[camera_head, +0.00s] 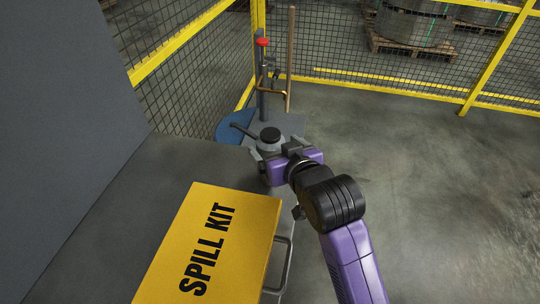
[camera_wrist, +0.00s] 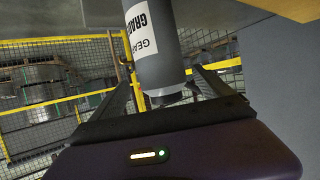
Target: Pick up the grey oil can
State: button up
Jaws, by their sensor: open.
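In the wrist view, which appears upside down, the grey can body (camera_wrist: 163,68) with a white printed label lies between the two spread fingers of my gripper (camera_wrist: 164,76). I cannot tell whether either finger touches the can. The lower body of the can is mostly hidden by my gripper in the head view.
A yellow spill kit box (camera_head: 240,210) with a metal handle lies on the worktop (camera_head: 165,165) in front of the can. A grey wall panel (camera_head: 60,110) stands at left. Behind are a post with a red top (camera_head: 262,75), a blue drum (camera_head: 230,125) and yellow mesh fencing (camera_head: 400,87). Floor at right is clear.

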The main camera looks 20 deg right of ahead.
jog(key=p+x, duration=0.1)
jog(key=x, duration=0.4)
jog(key=shift+w+a, duration=0.15)
jog(key=shift+w, duration=0.2)
jog(key=shift+c, duration=0.2)
grip_shut()
jog(key=shift+r, duration=0.15)
notch_tip(320, 180, up, 20)
dwell(0.4)
